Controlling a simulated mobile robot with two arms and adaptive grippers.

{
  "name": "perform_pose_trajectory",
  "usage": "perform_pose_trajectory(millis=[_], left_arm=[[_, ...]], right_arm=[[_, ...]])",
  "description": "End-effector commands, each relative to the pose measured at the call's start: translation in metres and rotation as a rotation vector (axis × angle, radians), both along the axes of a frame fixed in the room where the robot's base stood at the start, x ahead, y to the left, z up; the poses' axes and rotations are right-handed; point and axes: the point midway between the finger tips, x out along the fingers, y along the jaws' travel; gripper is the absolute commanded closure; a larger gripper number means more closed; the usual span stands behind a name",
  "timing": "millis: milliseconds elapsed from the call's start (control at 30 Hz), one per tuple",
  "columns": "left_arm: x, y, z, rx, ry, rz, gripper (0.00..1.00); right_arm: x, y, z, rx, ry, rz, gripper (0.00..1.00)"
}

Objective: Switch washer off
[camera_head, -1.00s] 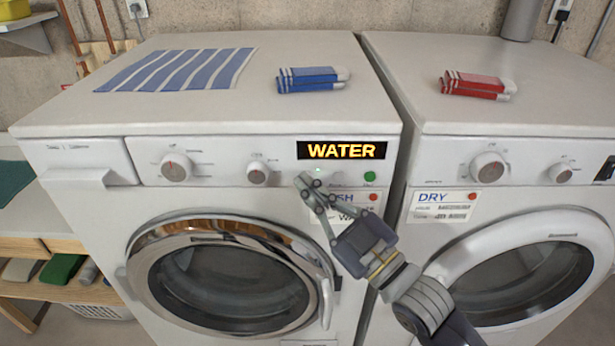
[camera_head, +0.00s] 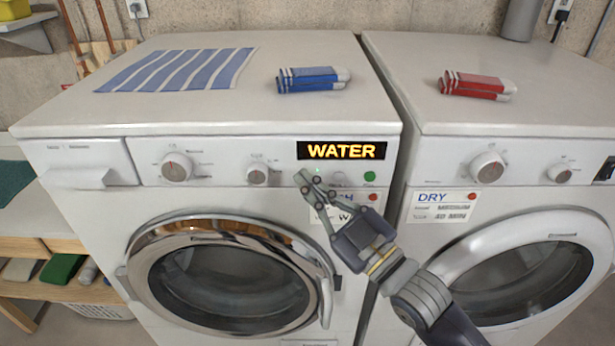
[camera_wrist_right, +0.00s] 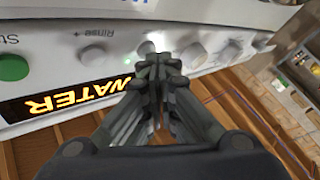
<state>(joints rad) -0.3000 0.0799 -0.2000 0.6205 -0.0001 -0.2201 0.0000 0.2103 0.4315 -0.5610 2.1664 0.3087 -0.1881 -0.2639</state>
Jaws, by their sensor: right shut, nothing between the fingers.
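The white washer (camera_head: 85,205) stands on the left. Its front panel carries a lit display (camera_head: 342,150) reading WATER in orange, also upside down in the wrist view (camera_wrist_right: 70,100). A dial (camera_head: 176,167) and a smaller knob (camera_head: 257,172) sit left of the display, and a green button (camera_head: 369,176) below its right end. The green button also shows in the wrist view (camera_wrist_right: 13,67). My right gripper (camera_head: 302,177) is shut and empty, its tips close to the panel below the display's left end. In the wrist view, its tips (camera_wrist_right: 160,64) overlap a small round button (camera_wrist_right: 147,48); contact is unclear. My left gripper is not visible.
A white dryer (camera_head: 440,115) stands close on the right. A striped cloth (camera_head: 178,70) and a folded blue towel (camera_head: 308,80) lie on the washer, and a folded red towel (camera_head: 477,84) on the dryer. The washer's round door (camera_head: 325,285) is below my gripper.

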Motion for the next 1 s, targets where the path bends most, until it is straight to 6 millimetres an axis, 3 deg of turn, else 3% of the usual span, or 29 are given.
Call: perform_pose_trajectory(millis=[367, 1000], left_arm=[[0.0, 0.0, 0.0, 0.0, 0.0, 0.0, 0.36], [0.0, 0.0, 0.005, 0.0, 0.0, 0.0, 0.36]], right_arm=[[0.003, 0.0, 0.0, 0.001, -0.001, 0.0, 1.0], [-0.011, 0.0, 0.0, 0.0, 0.0, 0.0, 1.0]])
